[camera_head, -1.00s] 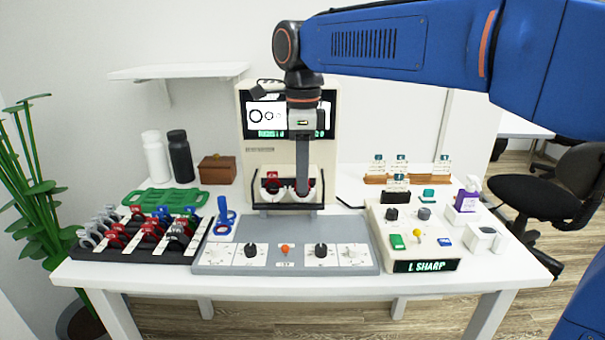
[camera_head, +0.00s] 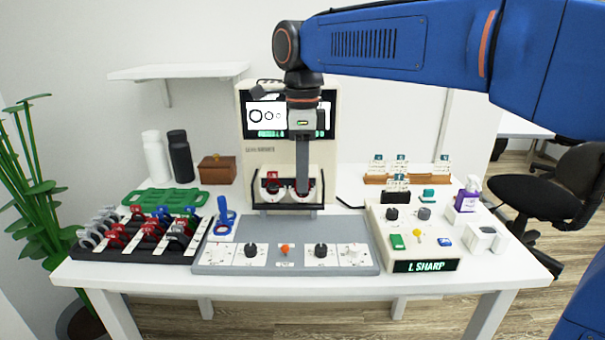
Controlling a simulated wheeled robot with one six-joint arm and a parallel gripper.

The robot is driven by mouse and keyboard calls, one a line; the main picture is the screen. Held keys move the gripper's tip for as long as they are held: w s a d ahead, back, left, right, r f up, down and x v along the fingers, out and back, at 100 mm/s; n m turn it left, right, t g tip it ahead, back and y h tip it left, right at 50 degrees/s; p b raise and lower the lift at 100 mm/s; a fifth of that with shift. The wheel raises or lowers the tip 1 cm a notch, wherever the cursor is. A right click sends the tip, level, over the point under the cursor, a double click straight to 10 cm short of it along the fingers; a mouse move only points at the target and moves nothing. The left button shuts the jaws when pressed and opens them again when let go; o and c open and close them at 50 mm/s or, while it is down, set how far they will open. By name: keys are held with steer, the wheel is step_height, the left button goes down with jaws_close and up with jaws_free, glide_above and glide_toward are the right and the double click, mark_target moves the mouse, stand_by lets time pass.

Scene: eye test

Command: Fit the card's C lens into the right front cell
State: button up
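My gripper (camera_head: 302,190) points straight down at the right front cell (camera_head: 315,190) of the cream test machine (camera_head: 258,165). Its narrow fingers cover much of that cell. A red-marked lens (camera_head: 272,185) sits in the left front cell.
A grey control panel (camera_head: 220,262) with knobs lies in front of the machine. A cream box (camera_head: 415,250) reading "L SHARP" is to its right. A blue tool (camera_head: 223,217), green tray (camera_head: 150,198), bottles (camera_head: 180,160) and purple spray bottle (camera_head: 468,198) stand around.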

step_height(320, 180, up, 17)
steer(key=shift+r, duration=0.2)
stand_by(0.5)
steer(key=shift+s, duration=0.1)
